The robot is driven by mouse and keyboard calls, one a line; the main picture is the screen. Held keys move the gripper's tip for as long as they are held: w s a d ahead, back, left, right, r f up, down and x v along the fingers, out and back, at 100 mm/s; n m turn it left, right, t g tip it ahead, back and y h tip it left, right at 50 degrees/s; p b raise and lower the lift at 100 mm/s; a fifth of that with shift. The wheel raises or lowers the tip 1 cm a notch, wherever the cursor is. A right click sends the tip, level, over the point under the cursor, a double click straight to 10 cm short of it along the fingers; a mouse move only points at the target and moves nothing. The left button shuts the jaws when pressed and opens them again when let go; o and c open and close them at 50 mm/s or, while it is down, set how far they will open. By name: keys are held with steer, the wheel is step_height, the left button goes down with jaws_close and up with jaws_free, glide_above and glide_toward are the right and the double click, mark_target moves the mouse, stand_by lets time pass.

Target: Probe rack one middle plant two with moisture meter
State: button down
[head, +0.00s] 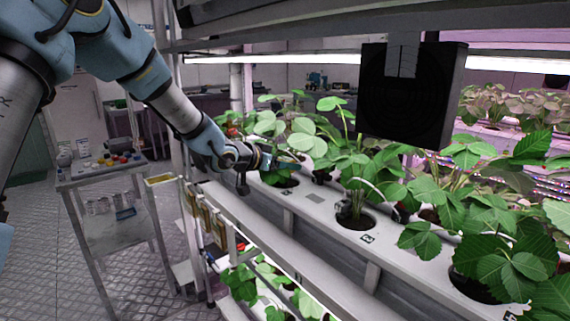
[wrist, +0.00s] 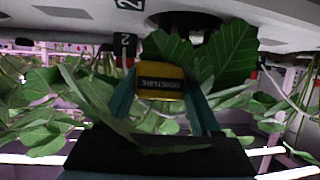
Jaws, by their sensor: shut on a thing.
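My gripper (head: 268,161) reaches in over the white rack channel (head: 300,200) from the left, among the leaves of the first plant. In the wrist view my gripper (wrist: 161,90) is shut on a yellow-and-black moisture meter (wrist: 160,78), seen between its teal fingers. The meter's probe tip is hidden. Plant two (head: 352,175) stands to the right of the gripper in the head view, in a round hole (head: 357,222) beside a "2" label (head: 367,239). In the wrist view a "2" label (wrist: 130,4) shows at the top, and large green leaves (wrist: 235,52) lie close around the gripper.
A black box-like panel (head: 408,95) hangs above the plants. A larger plant (head: 505,255) grows at the front right. A lower rack level with plants (head: 255,282) lies below. A trolley (head: 112,170) stands at left, and the patterned floor is open there.

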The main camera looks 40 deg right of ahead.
steer(key=shift+f+b, duration=0.55)
steer(key=shift+f, duration=0.4)
jaws_free()
steer(key=shift+r, duration=0.15)
steer(key=shift+r+p, duration=2.7)
steer(key=shift+r, duration=0.25)
steer(key=shift+f, duration=0.1)
